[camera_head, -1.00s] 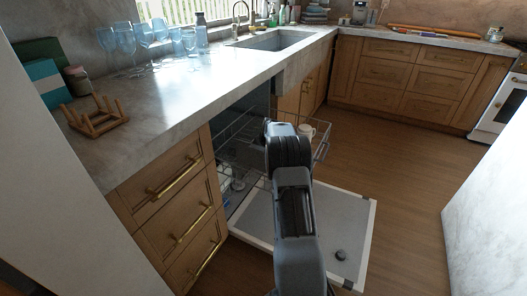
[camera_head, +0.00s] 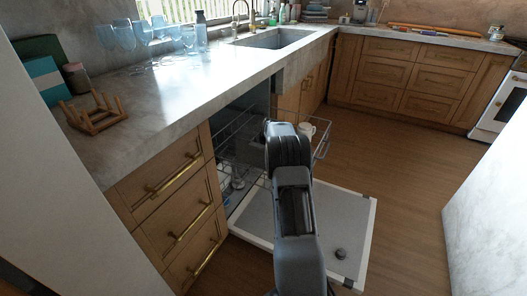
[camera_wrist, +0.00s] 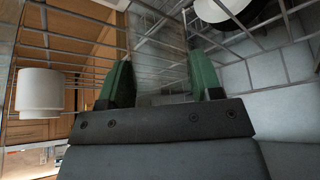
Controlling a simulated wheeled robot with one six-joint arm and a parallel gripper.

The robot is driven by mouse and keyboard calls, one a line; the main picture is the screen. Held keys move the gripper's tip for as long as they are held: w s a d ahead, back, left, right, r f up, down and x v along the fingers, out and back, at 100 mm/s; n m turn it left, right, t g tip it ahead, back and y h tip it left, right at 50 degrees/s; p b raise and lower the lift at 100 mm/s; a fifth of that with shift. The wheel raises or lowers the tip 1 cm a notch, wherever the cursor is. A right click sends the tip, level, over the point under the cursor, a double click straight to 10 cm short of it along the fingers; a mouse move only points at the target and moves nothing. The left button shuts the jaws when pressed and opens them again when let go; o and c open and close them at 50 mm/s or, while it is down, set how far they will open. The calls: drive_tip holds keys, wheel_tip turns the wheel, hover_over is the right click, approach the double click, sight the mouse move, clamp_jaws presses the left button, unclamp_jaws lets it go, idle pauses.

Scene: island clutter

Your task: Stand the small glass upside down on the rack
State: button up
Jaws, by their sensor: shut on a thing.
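My gripper (camera_wrist: 162,85) shows in the wrist view as two green fingers, with a faint, clear small glass (camera_wrist: 160,72) between them. The fingers are shut on the glass, but its outline is too faint to tell which way up it is. Wires of the rack (camera_wrist: 70,38) surround the fingers in the wrist view. In the head view the rack (camera_head: 323,150) is pulled out of the open dishwasher, and my arm hides the gripper and the glass.
A white mug (camera_head: 306,130) stands in the rack right of my arm; a white cup (camera_wrist: 40,93) shows left in the wrist view. The dishwasher door (camera_head: 345,215) lies open below. Several blue glasses (camera_head: 160,35) and a wooden peg stand (camera_head: 95,115) are on the counter.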

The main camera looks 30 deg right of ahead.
drive_tip(key=o, duration=0.9)
drive_tip(key=shift+f, duration=0.1)
